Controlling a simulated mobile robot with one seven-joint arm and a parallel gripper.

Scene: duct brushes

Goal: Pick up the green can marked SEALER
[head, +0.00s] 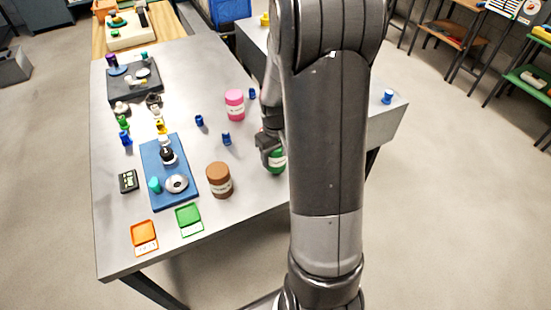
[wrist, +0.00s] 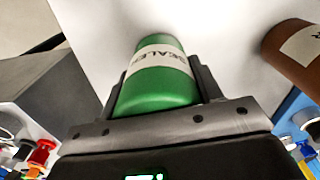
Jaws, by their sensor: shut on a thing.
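The green can (wrist: 158,88) with a white label reading SEALER shows in the middle of the wrist view. My gripper (wrist: 160,95) is shut on it, one finger on each side. In the head view the green can (head: 277,161) is partly hidden by my arm, and my gripper (head: 268,143) is beside it near the table's right edge. I cannot tell whether the can touches the table.
A brown can (head: 219,180) and a pink can (head: 235,105) stand on the grey table (head: 255,190). Several small blue pieces stand between them. A blue mat (head: 178,202) bears a black-and-white bottle and a metal disc. Orange (head: 145,235) and green (head: 189,218) boxes lie in front.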

